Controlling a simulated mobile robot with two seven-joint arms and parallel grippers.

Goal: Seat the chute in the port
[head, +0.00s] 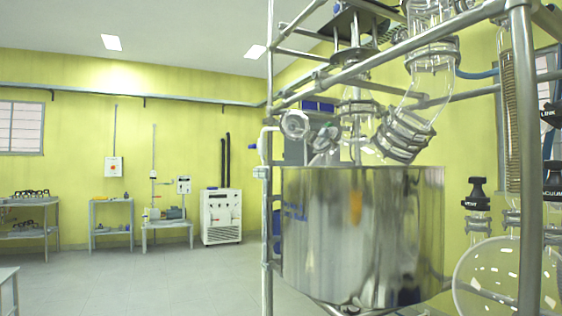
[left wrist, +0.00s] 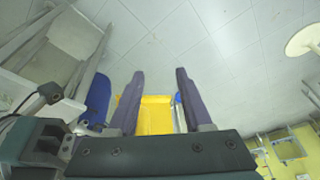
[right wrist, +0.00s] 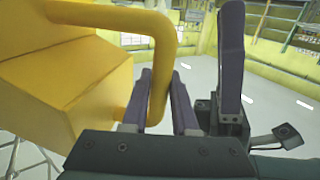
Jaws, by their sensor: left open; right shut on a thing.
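The yellow chute (right wrist: 60,85), a boxy body with a looped handle, fills the left of the right wrist view. My right gripper (right wrist: 162,95) is shut on the handle. In the left wrist view, my left gripper (left wrist: 157,90) is open; a yellow surface (left wrist: 155,115) shows between its fingers, and I cannot tell whether they touch it. Neither gripper shows in the head view. There the steel vessel (head: 345,225) stands in the frame with clamped glass necks (head: 405,135) above it. I cannot tell which opening is the port.
Steel frame posts (head: 525,150) and glassware, including a round flask (head: 505,275), crowd the right. A white cabinet (head: 221,217) and small tables (head: 110,220) stand along the far wall. The floor at the left is open. Another dark finger (right wrist: 230,60) stands near the right gripper.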

